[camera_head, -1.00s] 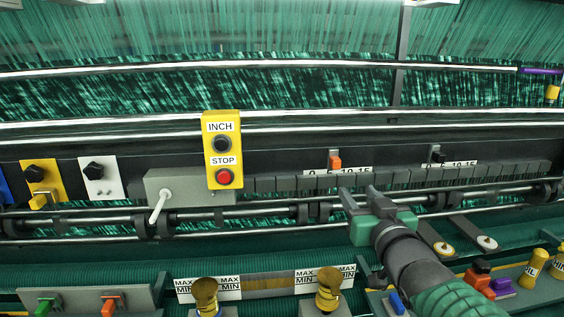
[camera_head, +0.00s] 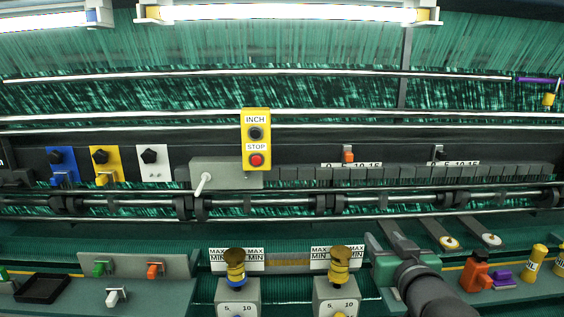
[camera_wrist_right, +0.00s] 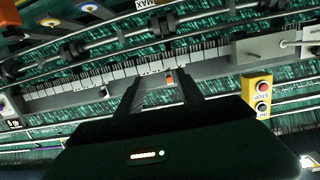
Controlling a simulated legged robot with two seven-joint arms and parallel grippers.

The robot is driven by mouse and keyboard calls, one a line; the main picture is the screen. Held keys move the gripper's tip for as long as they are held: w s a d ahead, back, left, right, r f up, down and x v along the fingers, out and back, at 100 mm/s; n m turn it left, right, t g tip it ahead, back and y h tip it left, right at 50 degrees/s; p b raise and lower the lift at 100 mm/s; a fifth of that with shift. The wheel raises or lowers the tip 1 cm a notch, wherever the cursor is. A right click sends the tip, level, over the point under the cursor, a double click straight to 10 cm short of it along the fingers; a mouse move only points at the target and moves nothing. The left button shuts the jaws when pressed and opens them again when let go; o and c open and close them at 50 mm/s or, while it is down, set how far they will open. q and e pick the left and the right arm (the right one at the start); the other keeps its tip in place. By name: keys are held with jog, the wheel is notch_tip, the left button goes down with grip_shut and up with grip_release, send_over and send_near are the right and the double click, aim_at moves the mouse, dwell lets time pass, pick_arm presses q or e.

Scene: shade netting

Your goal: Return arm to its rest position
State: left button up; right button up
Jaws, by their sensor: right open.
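My right gripper (camera_head: 376,230) is low in the head view, right of centre, with its arm coming up from the bottom edge. Its two grey fingers stand apart with nothing between them, below the machine's long rail. In the right wrist view the two dark fingers (camera_wrist_right: 157,80) are also spread and empty. They point toward a scale strip with an orange slider (camera_wrist_right: 170,76), which also shows in the head view (camera_head: 348,156). My left gripper and arm are not in view.
A yellow INCH/STOP box (camera_head: 256,140) stands on the machine. A black tray (camera_head: 42,288) lies at lower left.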

notch_tip(320, 180, down, 11)
jog(key=s+g, duration=0.2)
jog(key=g, duration=0.1)
jog(key=s+a+f+g+b, duration=0.1)
jog(key=s+f+g+b, duration=0.2)
jog(key=s+f+g, duration=0.7)
jog(key=s+f, duration=1.2)
jog(key=f, duration=0.4)
jog(key=shift+s+a, duration=0.25)
jog(key=shift+a, duration=0.1)
